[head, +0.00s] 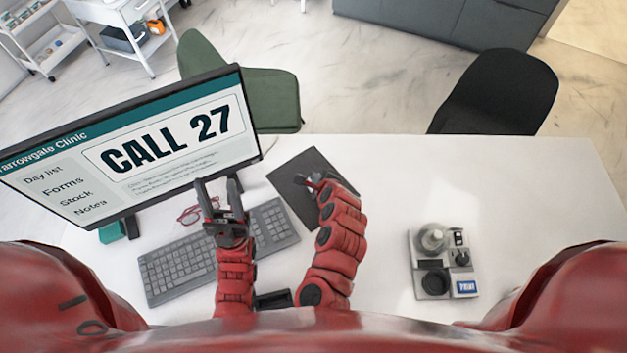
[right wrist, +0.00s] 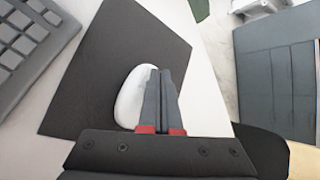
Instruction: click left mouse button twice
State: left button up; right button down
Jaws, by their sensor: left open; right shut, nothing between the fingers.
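The white mouse (right wrist: 132,95) lies on the dark mouse pad (right wrist: 105,60) in the right wrist view. My right gripper (right wrist: 160,72) is shut and empty, its fingers covering the mouse's right side. I cannot tell whether the fingertips touch the mouse. In the head view my right gripper (head: 308,180) is over the mouse pad (head: 287,191), and the mouse is mostly hidden there. My left gripper (head: 219,188) is open and empty, above the keyboard (head: 178,266) and in front of the monitor (head: 90,165), which reads "CALL 27".
Red glasses (head: 190,213) lie between the monitor and keyboard. A black chair (head: 500,90) and a green chair (head: 270,95) stand beyond the desk.

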jog(key=shift+f, duration=0.3)
jog(key=shift+f+b, duration=0.3)
dwell(0.4)
dwell(0.3)
jog(key=shift+r+p, duration=0.7)
jog(key=shift+r, duration=0.05)
notch_tip(320, 180, up, 5)
jog(key=p, duration=0.4)
jog(key=shift+p, duration=0.35)
dwell(0.5)
